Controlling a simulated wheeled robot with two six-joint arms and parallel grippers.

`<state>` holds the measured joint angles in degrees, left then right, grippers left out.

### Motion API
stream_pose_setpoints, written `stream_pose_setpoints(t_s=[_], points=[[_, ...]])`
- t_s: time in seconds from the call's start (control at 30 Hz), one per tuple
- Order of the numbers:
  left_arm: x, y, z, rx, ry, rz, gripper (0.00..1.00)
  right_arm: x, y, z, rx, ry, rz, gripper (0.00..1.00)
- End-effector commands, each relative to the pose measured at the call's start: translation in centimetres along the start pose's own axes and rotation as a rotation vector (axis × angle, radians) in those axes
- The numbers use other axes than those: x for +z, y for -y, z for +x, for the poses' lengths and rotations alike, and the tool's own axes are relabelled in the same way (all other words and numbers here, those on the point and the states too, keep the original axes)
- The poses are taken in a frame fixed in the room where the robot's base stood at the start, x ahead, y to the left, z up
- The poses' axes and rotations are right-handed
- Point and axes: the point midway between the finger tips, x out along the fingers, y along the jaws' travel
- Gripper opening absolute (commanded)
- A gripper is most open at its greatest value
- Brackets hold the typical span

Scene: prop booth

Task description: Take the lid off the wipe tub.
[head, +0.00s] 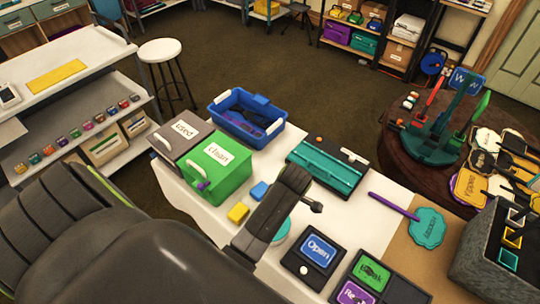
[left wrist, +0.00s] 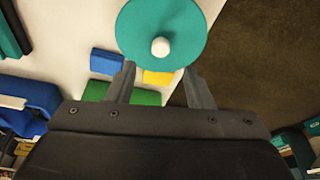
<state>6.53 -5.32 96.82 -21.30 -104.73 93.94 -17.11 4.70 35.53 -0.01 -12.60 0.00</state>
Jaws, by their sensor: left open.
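The wipe tub's round teal lid (left wrist: 162,22) with a white knob (left wrist: 160,46) shows at the top of the left wrist view. In the head view only a teal edge of the lid (head: 283,231) shows beside my left arm; the tub's body is hidden. My left gripper (left wrist: 159,69) is open, its two fingers apart with nothing held between them. In the picture the fingertips lie just below the knob, one to each side; I cannot tell the distance in depth. My right gripper is not in view.
Blue (head: 260,190) and yellow (head: 238,213) blocks lie near the green "clean" bin (head: 230,186). A grey "used" bin (head: 166,140), blue crate (head: 276,137) and teal tray (head: 322,172) stand behind. The "Open" sign (head: 318,248) is to the right of my arm.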

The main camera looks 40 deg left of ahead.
Motion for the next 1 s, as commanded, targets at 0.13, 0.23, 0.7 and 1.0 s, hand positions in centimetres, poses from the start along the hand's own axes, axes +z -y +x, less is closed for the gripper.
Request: stream_pose_setpoints(t_s=[0.13, 0.23, 0.7, 1.0], points=[[0.1, 0.1, 0.8, -0.003, 0.000, 0.002, 0.47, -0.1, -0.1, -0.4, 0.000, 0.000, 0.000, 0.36], [0.3, 0.1, 1.9, -0.004, 0.000, 0.002, 0.47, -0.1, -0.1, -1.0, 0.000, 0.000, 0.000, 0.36], [0.6, 0.1, 5.3, 0.000, 0.001, 0.000, 0.47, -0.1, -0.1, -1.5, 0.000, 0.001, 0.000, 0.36], [0.6, 0.1, 5.3, 0.000, 0.001, 0.001, 0.23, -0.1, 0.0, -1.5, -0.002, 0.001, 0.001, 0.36]])
